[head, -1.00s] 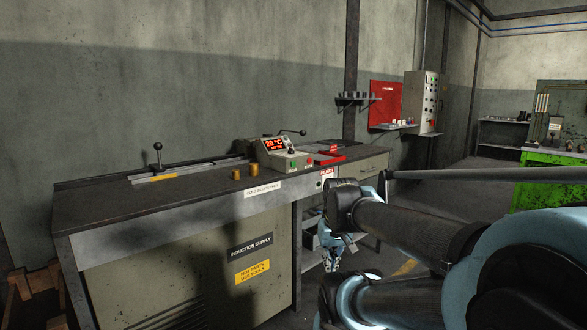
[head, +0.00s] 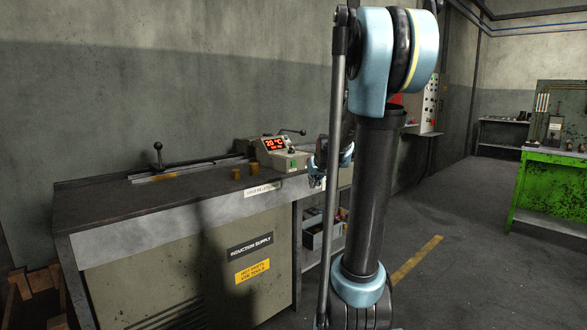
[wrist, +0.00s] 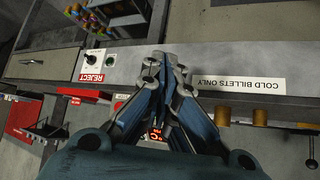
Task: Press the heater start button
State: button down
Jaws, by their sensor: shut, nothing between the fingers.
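The heater control box (head: 280,154) stands on the bench with a lit red display (head: 275,144) reading 20 °C. A small green button (head: 291,163) shows on its front; the right end of the box is hidden behind my gripper. My gripper (head: 316,182) is in front of the box's right side, near the bench's front edge, shut and empty. In the wrist view my closed fingers (wrist: 166,62) lie over the front edge strip, and part of the display (wrist: 155,134) glows behind them. The fingers hide the box's buttons there, so I cannot tell any contact.
A REJECT label (wrist: 90,77) and a black knob (wrist: 95,59) sit on the front strip. A green bench (head: 548,160) stands far right.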

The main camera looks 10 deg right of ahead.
aim_at(294, 164)
jog(key=w+d+t, duration=0.1)
jog(key=w+d, duration=0.1)
jog(key=w, duration=0.9)
jog(key=shift+w+r+t, duration=0.3)
jog(key=shift+r+t, duration=0.1)
jog(key=shift+w+a, duration=0.85)
jog(key=shift+w, duration=0.3)
jog(key=shift+w+a, duration=0.9)
jog(key=shift+w, duration=0.3)
jog(key=shift+w+a, duration=0.85)
jog(key=shift+w, duration=0.3)
jog(key=shift+w, duration=0.1)
jog(key=shift+w+a+r, duration=0.1)
jog(key=shift+w+a, duration=0.15)
jog(key=shift+w+a, duration=0.25)
jog(key=shift+w, duration=0.1)
jog(key=shift+s+d, duration=0.5)
jog(key=shift+s, duration=0.2)
